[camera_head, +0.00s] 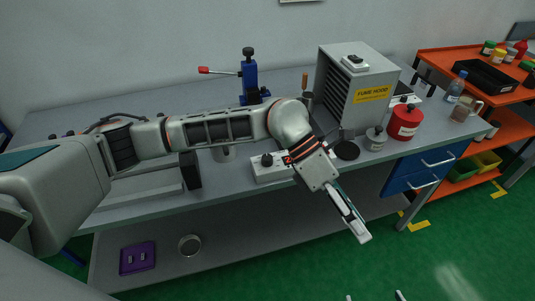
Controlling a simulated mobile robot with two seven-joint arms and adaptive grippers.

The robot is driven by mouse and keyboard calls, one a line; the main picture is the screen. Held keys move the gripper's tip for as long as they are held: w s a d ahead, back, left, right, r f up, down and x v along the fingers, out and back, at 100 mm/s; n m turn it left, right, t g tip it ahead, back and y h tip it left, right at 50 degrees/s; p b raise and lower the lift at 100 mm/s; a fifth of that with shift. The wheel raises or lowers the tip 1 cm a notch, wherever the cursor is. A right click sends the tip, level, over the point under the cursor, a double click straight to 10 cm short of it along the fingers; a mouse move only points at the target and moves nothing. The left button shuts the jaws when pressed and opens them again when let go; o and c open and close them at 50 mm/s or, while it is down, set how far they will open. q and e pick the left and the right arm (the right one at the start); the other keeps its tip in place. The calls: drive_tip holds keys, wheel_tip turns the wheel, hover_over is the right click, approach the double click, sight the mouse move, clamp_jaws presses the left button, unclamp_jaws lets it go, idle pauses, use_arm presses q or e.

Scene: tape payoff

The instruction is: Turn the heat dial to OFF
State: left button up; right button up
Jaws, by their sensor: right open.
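A low white unit (268,174) sits near the bench's front edge, partly hidden behind my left arm. A black knob (267,160) stands on it, and a small red part shows beside the knob. I cannot read any OFF mark or the knob's setting. My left gripper (358,230) points down and right, in front of the bench edge, apart from the unit. It is seen side-on, so its opening cannot be told. My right gripper (373,297) shows only as two separated fingertips at the bottom edge, open and empty, over the green floor.
A grey fume hood (350,88) stands behind the unit. A red can (404,122), a grey jar (375,139) and a black disc (346,150) are to the right. A blue clamp (251,78) stands behind. An orange cart (505,95) is at far right. The front floor is clear.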

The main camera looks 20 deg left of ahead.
use_arm(q)
drive_tip(key=w+a+m+t+y, duration=0.1)
drive_tip(key=w+a+t+y, duration=0.4)
drive_tip(key=w+a, duration=0.65)
wheel_tip(320, 180, up, 3)
drive_tip(key=y, duration=0.5)
hover_over(267, 157)
drive_tip(key=shift+s+d+r+n+t, duration=0.15)
drive_tip(key=shift+s+d+n+t, duration=0.15)
drive_tip(key=shift+s+d+t, duration=0.1)
drive_tip(key=shift+w+a, duration=0.1)
drive_tip(key=shift+a, duration=0.15)
drive_tip(key=f, duration=0.7)
drive_tip(key=shift+w+f, duration=0.25)
drive_tip(key=c, duration=1.1)
